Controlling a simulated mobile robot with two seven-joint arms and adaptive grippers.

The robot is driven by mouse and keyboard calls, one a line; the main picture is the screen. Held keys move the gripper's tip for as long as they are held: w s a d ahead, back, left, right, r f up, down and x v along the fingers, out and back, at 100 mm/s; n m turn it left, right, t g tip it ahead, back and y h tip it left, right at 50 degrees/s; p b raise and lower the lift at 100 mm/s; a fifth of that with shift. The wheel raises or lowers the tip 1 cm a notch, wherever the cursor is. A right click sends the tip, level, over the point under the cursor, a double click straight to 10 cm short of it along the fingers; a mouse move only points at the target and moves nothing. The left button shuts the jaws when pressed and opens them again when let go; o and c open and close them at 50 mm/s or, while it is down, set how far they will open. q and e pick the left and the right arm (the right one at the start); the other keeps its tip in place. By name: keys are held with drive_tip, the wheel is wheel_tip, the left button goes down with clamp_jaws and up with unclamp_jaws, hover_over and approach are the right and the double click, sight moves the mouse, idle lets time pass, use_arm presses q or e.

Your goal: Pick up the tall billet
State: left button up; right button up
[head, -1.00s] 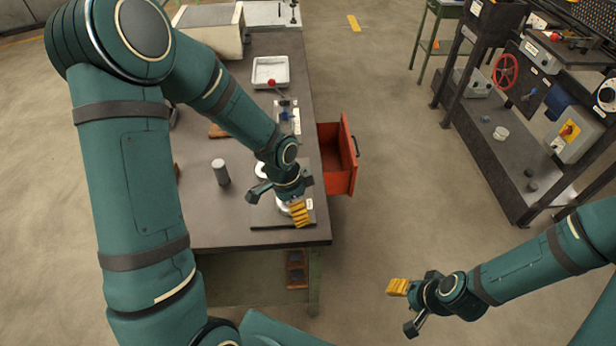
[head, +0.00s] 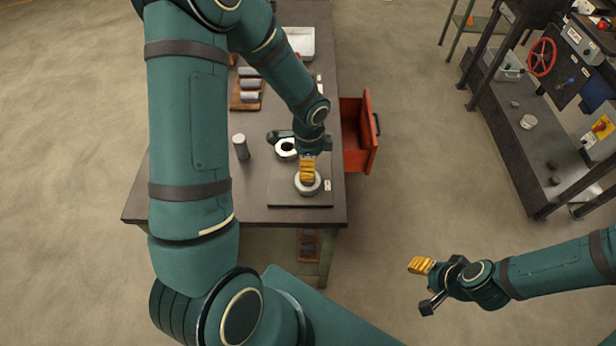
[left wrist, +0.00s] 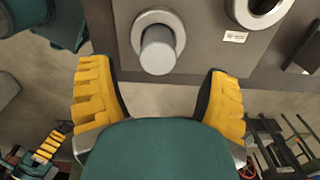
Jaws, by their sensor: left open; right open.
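A tall grey cylinder (head: 240,147), which looks like the tall billet, stands upright on the dark bench (head: 262,213), left of my left gripper (head: 307,168). The left gripper is open, pointing down over a pale ring (head: 307,188) near the bench front. In the left wrist view, an upright grey cylinder (left wrist: 158,50) stands within a pale ring (left wrist: 178,22), ahead of the open yellow fingers (left wrist: 160,80) and apart from them. I cannot tell whether it is the same cylinder. My right gripper (head: 424,286) is open and empty over the floor.
A red drawer (head: 362,135) stands open at the bench's right side. A second pale ring (head: 286,148) lies behind the left gripper. A wooden rack with billets (head: 248,88) and a white tray (head: 300,42) sit further back. A dark machine bench (head: 525,150) stands across the clear floor.

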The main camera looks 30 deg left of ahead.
use_arm(q)
wheel_tip(320, 180, down, 5)
drive_tip(key=shift+s+a+f, duration=0.1)
drive_tip(key=shift+s+f, duration=0.05)
clamp_jaws()
idle(0.4)
wheel_tip(320, 180, up, 10)
drive_tip(key=shift+f, duration=0.45)
idle(0.4)
